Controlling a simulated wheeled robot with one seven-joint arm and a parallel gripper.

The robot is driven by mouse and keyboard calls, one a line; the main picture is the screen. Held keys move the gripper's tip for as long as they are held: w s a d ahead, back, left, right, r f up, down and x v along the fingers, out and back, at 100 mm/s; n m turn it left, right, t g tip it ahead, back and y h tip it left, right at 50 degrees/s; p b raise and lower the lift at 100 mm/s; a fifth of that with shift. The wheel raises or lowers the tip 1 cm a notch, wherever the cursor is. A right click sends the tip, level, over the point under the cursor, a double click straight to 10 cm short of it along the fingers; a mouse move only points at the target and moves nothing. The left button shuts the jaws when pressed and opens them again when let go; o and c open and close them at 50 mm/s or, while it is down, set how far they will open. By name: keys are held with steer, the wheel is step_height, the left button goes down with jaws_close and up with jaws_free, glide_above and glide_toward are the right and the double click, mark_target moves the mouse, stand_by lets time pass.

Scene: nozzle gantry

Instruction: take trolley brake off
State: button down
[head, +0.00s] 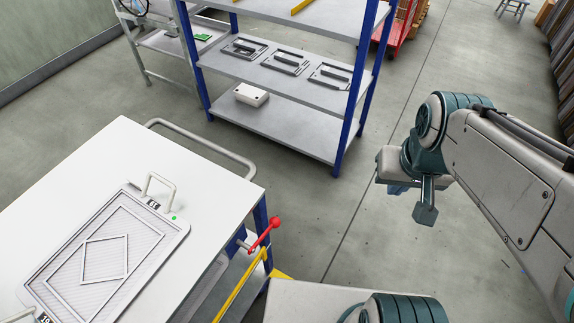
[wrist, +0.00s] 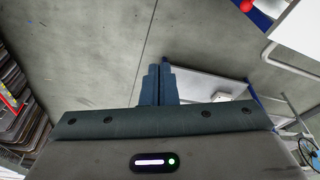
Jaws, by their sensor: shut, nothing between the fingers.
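The trolley (head: 105,160) has a white top and blue legs and stands at the lower left of the head view. A red lever with a ball knob (head: 276,221) sticks out from its right side, tilted up. The red knob also shows at the top right edge of the wrist view (wrist: 246,5), beside the trolley's white top (wrist: 300,40). My gripper (head: 398,190) is held out to the right of the lever, well apart from it. In the wrist view its two blue fingers (wrist: 157,84) are together, with nothing between them.
A framed panel (head: 150,250) with a handle lies on the trolley. A yellow bar (head: 240,286) runs along the trolley's side below the lever. A blue-posted shelf rack (head: 290,120) with several trays stands behind. The floor between the rack and my gripper is clear.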

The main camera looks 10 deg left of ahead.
mark_target(277, 218)
steer(key=w+a+f+n+g+y, duration=0.2)
steer(key=w+a+f+n+g, duration=0.1)
steer(key=w+a+f+n, duration=0.3)
steer(key=w+a+f+n+g+y, duration=0.2)
steer(key=w+a+f+n+g, duration=0.2)
steer(key=a+f, duration=0.5)
steer(key=w+a+n, duration=0.2)
steer(key=n, duration=0.1)
steer(key=shift+w+a+f, duration=0.15)
steer(key=shift+a+f, duration=0.1)
steer(key=shift+a, duration=0.05)
steer(key=p+x, duration=0.1)
steer(key=x, duration=1.3)
steer(key=shift+a+r, duration=0.1)
steer(key=shift+a, duration=0.05)
